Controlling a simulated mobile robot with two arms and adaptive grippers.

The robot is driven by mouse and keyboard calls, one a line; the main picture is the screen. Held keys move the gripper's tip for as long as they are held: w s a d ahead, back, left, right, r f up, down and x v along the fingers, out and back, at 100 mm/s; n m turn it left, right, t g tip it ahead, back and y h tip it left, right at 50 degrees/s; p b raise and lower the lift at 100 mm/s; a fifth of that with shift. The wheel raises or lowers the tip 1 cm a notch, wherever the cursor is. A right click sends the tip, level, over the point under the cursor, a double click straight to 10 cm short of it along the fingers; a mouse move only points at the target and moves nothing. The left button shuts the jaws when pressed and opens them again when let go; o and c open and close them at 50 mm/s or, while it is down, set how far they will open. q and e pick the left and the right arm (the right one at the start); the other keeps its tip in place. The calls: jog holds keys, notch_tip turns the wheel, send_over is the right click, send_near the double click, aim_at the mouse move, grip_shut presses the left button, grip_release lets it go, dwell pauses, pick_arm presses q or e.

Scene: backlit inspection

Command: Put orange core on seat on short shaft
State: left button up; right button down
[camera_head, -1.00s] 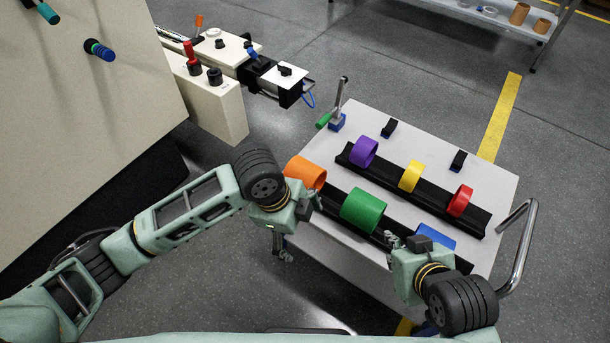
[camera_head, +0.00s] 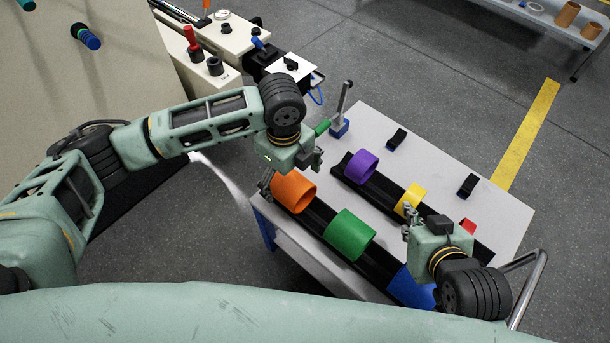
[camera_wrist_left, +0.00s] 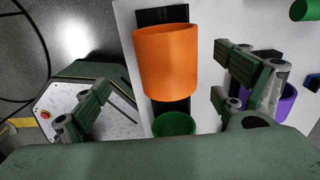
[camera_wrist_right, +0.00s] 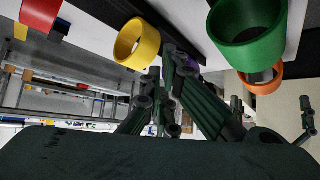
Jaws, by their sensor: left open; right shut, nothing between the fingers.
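The orange core (camera_head: 296,190), a hollow cylinder, lies at the left end of the front black rack (camera_head: 318,218) on the cart. My left gripper (camera_head: 292,170) is open just above and beside it. In the left wrist view the orange core (camera_wrist_left: 166,62) is between the spread fingers, apart from both. My right gripper (camera_head: 408,212) is shut and empty, near the yellow core (camera_head: 411,198). Two shafts stick out of the cream panel at upper left, one blue-tipped (camera_head: 88,39) and one teal (camera_head: 27,5). I cannot tell which is the short one.
The front rack also holds green (camera_head: 349,234) and blue (camera_head: 411,288) cores. Purple (camera_head: 361,166) and red (camera_head: 468,224) cores sit on the rear rack.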

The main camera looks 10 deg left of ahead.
aim_at(291, 181)
pick_arm(q)
jog(key=f, duration=0.1)
jog(key=f+b, duration=0.1)
jog(key=shift+w+d+f, duration=0.1)
jog(key=shift+w+f, duration=0.1)
jog(key=shift+f, duration=0.2)
jog(key=shift+w+d+f+b, duration=0.1)
jog(key=shift+f+b, duration=0.25)
jog(key=shift+f, duration=0.25)
jog(key=shift+w+d+f+b, duration=0.1)
jog(key=shift+f+b, duration=0.25)
jog(key=shift+f, duration=0.2)
notch_tip(291, 181, down, 2)
jog(key=shift+f+b, duration=0.2)
jog(key=shift+b, duration=0.35)
jog(key=shift+f, duration=0.15)
pick_arm(e)
jog(key=w+a+r+t+y, duration=0.1)
jog(key=w+a+r+t, duration=0.1)
jog(key=r, duration=0.6)
jog(key=w+a+r+t+y, duration=0.2)
jog(key=w+r+t, duration=0.3)
jog(key=r+t, duration=0.2)
jog(key=shift+w+r+n, duration=0.3)
jog(key=shift+r, duration=0.1)
pick_arm(q)
jog(key=shift+c, duration=0.6)
jog(key=c, duration=1.2)
